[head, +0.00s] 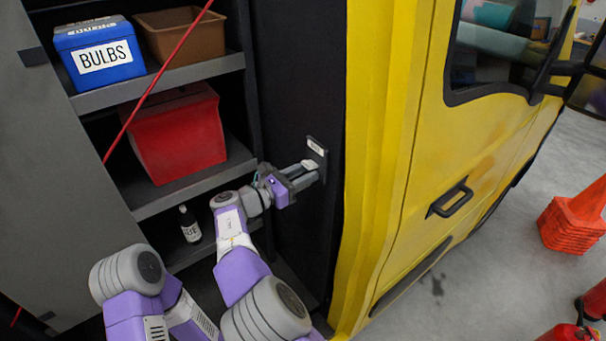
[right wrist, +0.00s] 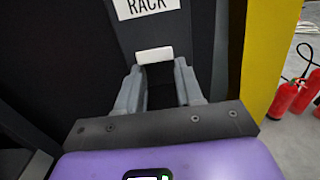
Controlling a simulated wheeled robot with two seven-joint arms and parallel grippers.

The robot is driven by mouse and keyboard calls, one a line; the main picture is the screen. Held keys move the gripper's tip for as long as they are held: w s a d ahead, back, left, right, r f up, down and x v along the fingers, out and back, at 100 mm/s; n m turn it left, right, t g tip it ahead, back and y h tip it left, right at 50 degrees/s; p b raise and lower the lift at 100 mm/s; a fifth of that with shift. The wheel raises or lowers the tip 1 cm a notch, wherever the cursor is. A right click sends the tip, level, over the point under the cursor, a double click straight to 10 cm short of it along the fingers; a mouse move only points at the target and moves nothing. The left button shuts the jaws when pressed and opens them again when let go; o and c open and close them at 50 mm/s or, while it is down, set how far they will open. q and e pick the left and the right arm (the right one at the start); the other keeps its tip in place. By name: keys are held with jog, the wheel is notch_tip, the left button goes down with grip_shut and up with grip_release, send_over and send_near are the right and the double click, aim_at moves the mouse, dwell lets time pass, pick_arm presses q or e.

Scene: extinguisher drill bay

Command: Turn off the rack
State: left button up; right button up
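The rack switch is a white rocker (right wrist: 155,56) on a dark plate under a white label reading RACK (right wrist: 147,7). In the head view its plate (head: 317,150) is on the dark panel beside the yellow cab. My right gripper (head: 308,174) is at the plate, with its fingers apart. In the right wrist view the right gripper (right wrist: 157,75) has the white rocker just ahead of and between its fingertips. I cannot tell whether a finger touches the rocker, or which way it is set. My left gripper is not in view.
A thin red rod crosses in front. The yellow cab (head: 416,150) stands close right. Orange cones (head: 577,222) and red extinguishers (right wrist: 290,92) stand beyond.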

jog(key=c, duration=0.4)
jog(key=shift+f+t+h, duration=0.25)
jog(key=shift+t+h, duration=0.15)
jog(key=shift+h, duration=0.1)
jog(key=shift+c, duration=0.3)
jog(key=o, duration=1)
jog(key=shift+o, duration=0.2)
jog(key=v, duration=0.7)
jog(key=shift+a+b, duration=0.2)
jog(key=shift+b, duration=0.2)
jog(key=shift+s, duration=0.1)
